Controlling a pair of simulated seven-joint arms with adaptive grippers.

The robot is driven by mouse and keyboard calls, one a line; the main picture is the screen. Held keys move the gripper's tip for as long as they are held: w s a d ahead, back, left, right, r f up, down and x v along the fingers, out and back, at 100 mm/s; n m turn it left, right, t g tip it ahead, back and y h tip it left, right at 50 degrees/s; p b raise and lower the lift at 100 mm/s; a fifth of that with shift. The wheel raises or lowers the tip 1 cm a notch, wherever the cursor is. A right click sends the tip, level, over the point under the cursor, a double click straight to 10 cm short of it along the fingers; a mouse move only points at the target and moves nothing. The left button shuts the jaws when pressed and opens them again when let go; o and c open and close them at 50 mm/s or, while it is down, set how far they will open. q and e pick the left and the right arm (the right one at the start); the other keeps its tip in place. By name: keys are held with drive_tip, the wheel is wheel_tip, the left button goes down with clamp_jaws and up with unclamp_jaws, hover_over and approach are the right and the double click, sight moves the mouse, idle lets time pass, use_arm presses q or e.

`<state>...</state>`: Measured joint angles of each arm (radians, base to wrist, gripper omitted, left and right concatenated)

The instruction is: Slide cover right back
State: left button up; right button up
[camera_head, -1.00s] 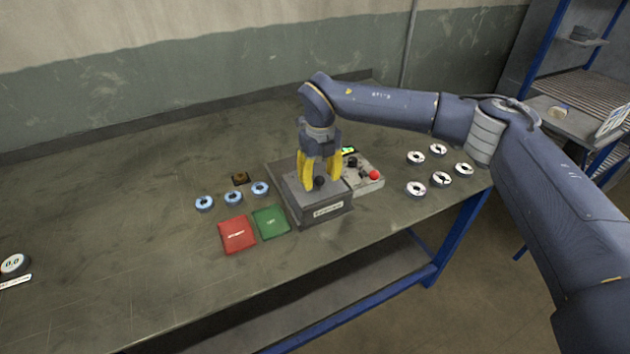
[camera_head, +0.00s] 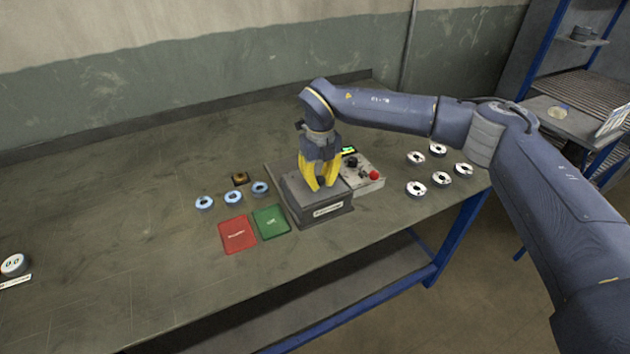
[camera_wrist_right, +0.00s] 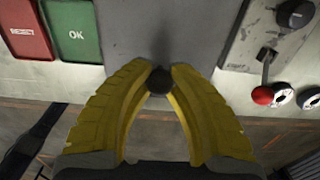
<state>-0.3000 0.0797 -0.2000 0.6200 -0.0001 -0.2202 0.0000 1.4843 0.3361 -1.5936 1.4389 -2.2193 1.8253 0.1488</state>
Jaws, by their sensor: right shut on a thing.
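The grey box with its sliding cover (camera_head: 300,197) stands in the middle of the bench, a pale label on its front face. My right gripper (camera_head: 320,186) comes down on the cover from above. In the right wrist view its yellow fingers (camera_wrist_right: 160,80) are shut on the dark round knob (camera_wrist_right: 159,81) of the cover. In the head view the fingers mostly hide the knob. The grey cover surface also fills the top middle of the right wrist view (camera_wrist_right: 150,28). My left gripper is not in view.
A control panel with a red-knobbed lever (camera_head: 374,175) adjoins the box on the right. Red (camera_head: 237,235) and green (camera_head: 271,221) pads lie left of it, near blue discs (camera_head: 233,198). Several white discs (camera_head: 416,189) lie at right. A round gauge (camera_head: 14,264) sits far left.

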drive_tip(key=shift+w+a, duration=0.1)
drive_tip(key=shift+c, duration=0.5)
drive_tip(key=shift+w, duration=0.2)
drive_tip(key=w+a, duration=0.5)
drive_tip(key=w, duration=0.7)
drive_tip(key=shift+w, duration=0.2)
drive_tip(key=o, duration=1.1)
drive_tip(key=shift+w+f, duration=0.1)
wheel_tip(320, 180, up, 8)
idle(0.5)
drive_tip(key=shift+a, duration=0.15)
idle(0.4)
